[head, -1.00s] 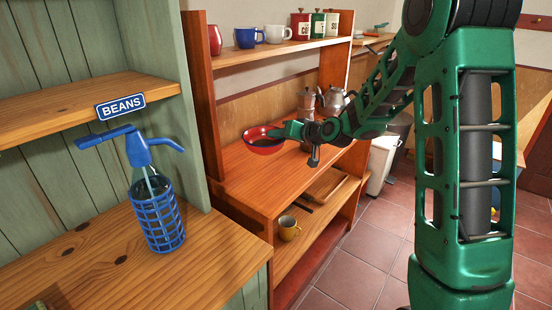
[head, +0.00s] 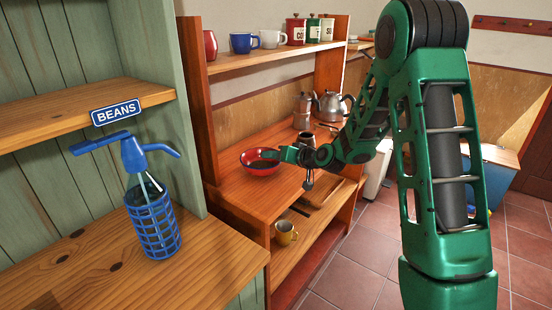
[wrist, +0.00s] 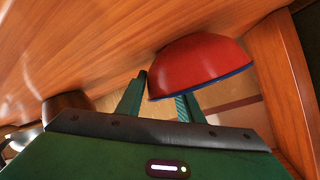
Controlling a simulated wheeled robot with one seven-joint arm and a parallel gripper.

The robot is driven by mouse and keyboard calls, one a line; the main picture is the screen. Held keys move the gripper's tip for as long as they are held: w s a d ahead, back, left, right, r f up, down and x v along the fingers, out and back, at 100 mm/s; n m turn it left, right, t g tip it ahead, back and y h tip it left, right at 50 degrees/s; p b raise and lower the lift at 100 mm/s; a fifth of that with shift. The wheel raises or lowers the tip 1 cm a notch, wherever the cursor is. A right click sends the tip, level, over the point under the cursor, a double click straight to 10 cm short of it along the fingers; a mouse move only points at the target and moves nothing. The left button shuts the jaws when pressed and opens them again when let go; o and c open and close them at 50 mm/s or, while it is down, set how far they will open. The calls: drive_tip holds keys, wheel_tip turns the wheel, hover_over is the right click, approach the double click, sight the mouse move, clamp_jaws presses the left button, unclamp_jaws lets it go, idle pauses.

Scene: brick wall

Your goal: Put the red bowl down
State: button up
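The red bowl (head: 258,170), with a blue rim, sits upright on the wooden counter (head: 232,192) as far as I can tell. It also shows in the wrist view (wrist: 200,65), rim toward my gripper. My gripper (head: 282,154) is at the bowl's right side. In the wrist view, the two green fingers of my gripper (wrist: 161,98) stand apart. The left finger is outside the bowl with a small gap; the right finger's tip is hidden behind the bowl wall.
A moka pot (head: 303,108) and kettle (head: 331,105) stand behind my gripper. Mugs and canisters line the shelf above (head: 262,56). A blue siphon bottle (head: 152,222) stands at the near left.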

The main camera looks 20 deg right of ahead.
drive_tip(key=v, duration=1.2)
drive_tip(key=shift+r, duration=0.15)
drive_tip(key=shift+s, duration=0.1)
drive_tip(key=shift+s+g, duration=0.3)
drive_tip(key=shift+s, duration=0.05)
drive_tip(key=s+d+m+g+h, duration=0.1)
drive_tip(key=s+d+g, duration=0.3)
drive_tip(key=s, duration=0.9)
drive_tip(key=s+d+m+g+h, duration=0.2)
drive_tip(key=s+d+g, duration=0.1)
drive_tip(key=s, duration=1)
drive_tip(key=s+d+m+g+h, duration=0.2)
drive_tip(key=s+d+g, duration=0.2)
drive_tip(key=s, duration=0.9)
drive_tip(key=shift+s+d+g+h, duration=0.3)
drive_tip(key=shift+s+d+g, duration=0.1)
drive_tip(key=shift+r, duration=0.15)
